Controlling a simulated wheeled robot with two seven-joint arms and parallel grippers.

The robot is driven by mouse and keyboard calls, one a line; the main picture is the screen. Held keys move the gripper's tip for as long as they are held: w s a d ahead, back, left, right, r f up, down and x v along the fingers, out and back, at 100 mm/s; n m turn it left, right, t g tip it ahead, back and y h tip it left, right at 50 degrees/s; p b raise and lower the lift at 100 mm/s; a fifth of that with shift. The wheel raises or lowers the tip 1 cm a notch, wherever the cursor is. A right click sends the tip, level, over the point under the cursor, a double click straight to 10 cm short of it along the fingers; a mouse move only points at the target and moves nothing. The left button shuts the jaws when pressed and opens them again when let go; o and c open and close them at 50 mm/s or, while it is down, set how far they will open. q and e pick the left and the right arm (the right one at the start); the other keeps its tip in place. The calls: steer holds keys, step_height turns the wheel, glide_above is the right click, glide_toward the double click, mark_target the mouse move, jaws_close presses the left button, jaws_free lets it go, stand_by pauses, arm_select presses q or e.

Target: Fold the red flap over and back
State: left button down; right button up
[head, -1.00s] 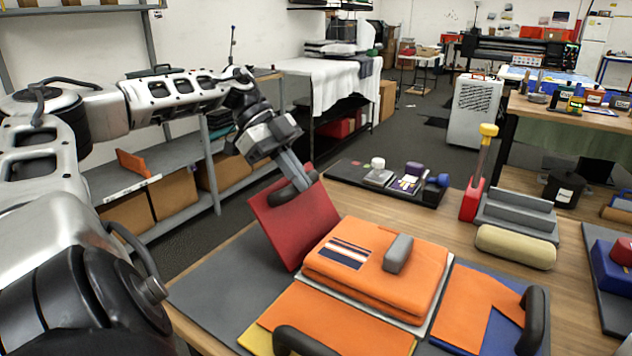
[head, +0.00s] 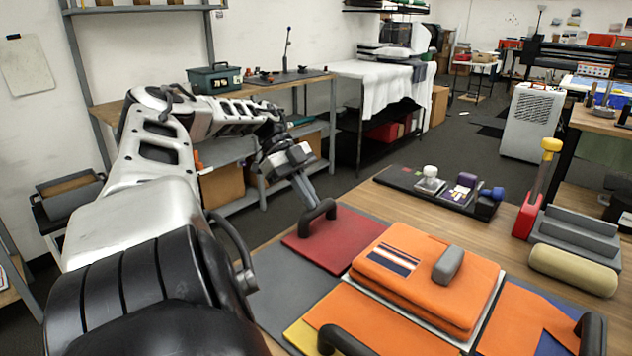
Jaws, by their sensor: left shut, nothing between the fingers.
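The red flap (head: 343,242) lies flat, opened out to the far left of the folded orange garment (head: 390,285). A black handle (head: 318,222) stands on the flap. My left gripper (head: 312,202) is right at the handle, its fingers pointing down; it is shut with nothing held. I cannot tell whether the fingertips touch the handle. The garment has a dark striped patch (head: 394,256) and a grey block (head: 448,265) on top. My right gripper is out of view.
Orange cloth lies over a yellow flap (head: 302,338) in front and a blue flap (head: 553,343) at right, each with a black handle. A dark tray (head: 415,187) of tools, a yellow-topped red tool (head: 530,210) and a beige roll (head: 572,270) stand behind and right.

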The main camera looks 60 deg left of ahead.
arm_select(q)
steer(key=shift+s+a+f, duration=0.15)
steer(key=shift+s+f, duration=0.05)
steer(key=shift+f, duration=0.45)
steer(key=shift+s+f, duration=0.2)
steer(key=shift+f, duration=0.25)
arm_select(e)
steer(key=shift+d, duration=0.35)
arm_select(q)
steer(key=shift+a, duration=0.1)
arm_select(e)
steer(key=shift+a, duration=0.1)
arm_select(q)
steer(key=shift+a+r, duration=0.15)
steer(key=shift+r, duration=0.05)
steer(key=d+r+p+v, duration=0.1)
steer(key=p+v, duration=0.1)
steer(key=v, duration=0.6)
steer(key=shift+w, duration=0.3)
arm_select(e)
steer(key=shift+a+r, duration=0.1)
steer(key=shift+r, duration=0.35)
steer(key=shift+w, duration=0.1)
